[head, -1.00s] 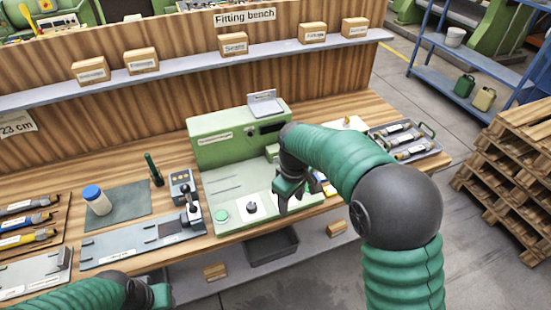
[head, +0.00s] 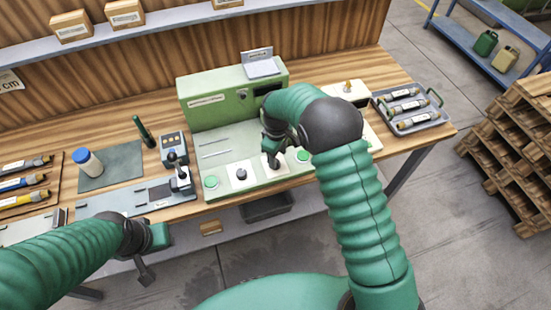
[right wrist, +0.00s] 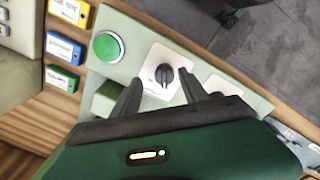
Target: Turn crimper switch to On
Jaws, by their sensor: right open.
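A black rotary knob (right wrist: 165,74) on a white plate sits on the green machine's (head: 232,97) front panel. Its lettering is too small to read. My right gripper (right wrist: 160,80) is open, with one finger on either side of this knob in the right wrist view; I cannot tell whether they touch it. In the head view the right gripper (head: 273,160) hides most of that knob. A second black knob (head: 241,174) on a white plate is to its left. My left gripper (head: 148,262) hangs in front of the bench edge; its jaws are unclear.
A green button (right wrist: 108,46) is beside the knob; another green button (head: 211,182) is at the panel's left end. Pallets (head: 515,165) stand at right.

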